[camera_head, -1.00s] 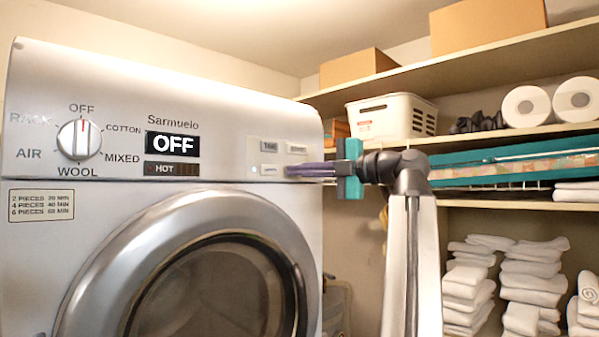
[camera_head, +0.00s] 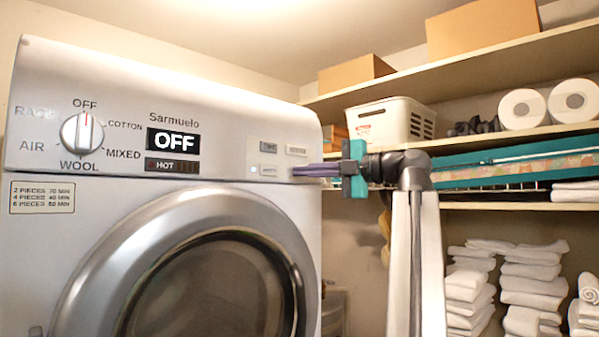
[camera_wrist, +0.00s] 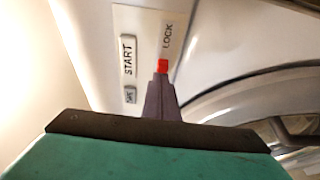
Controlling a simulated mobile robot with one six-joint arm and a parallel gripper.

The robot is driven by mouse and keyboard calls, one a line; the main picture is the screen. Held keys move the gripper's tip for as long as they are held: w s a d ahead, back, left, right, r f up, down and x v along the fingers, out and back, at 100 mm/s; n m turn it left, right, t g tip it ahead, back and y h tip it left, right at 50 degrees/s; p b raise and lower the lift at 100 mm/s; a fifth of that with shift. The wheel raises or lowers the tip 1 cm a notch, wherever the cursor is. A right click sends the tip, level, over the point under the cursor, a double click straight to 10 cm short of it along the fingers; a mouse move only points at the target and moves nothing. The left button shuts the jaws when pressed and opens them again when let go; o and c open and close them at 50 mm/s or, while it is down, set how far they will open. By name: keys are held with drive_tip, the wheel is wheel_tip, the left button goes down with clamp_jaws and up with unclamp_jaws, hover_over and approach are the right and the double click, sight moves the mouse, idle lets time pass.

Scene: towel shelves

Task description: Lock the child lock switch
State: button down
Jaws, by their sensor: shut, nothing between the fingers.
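The child lock switch shows its small red part (camera_wrist: 162,66) in the wrist view, below the word LOCK on the dryer panel. I cannot make out the red in the head view. My gripper (camera_wrist: 161,80) has its narrow purple fingers shut together and empty. Their tips overlap the lower edge of the red part in the wrist view; whether they touch it I cannot tell. In the head view my gripper (camera_head: 295,171) points left at the right end of the dryer's panel (camera_head: 230,110). The START button (camera_wrist: 128,55) is left of the switch in the wrist view.
A smaller button (camera_wrist: 130,95) sits below START in the wrist view. The dial (camera_head: 82,134) and a display (camera_head: 173,142) reading OFF are farther left. The round dryer door (camera_head: 190,240) is below. Shelves with a white basket (camera_head: 392,121) and folded towels (camera_head: 530,285) stand behind my arm.

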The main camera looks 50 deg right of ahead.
sight(277, 170)
drive_tip(key=a+p, duration=0.4)
drive_tip(key=shift+w+p, duration=0.15)
drive_tip(key=shift+p, duration=0.15)
drive_tip(key=v, duration=1)
idle(1.0)
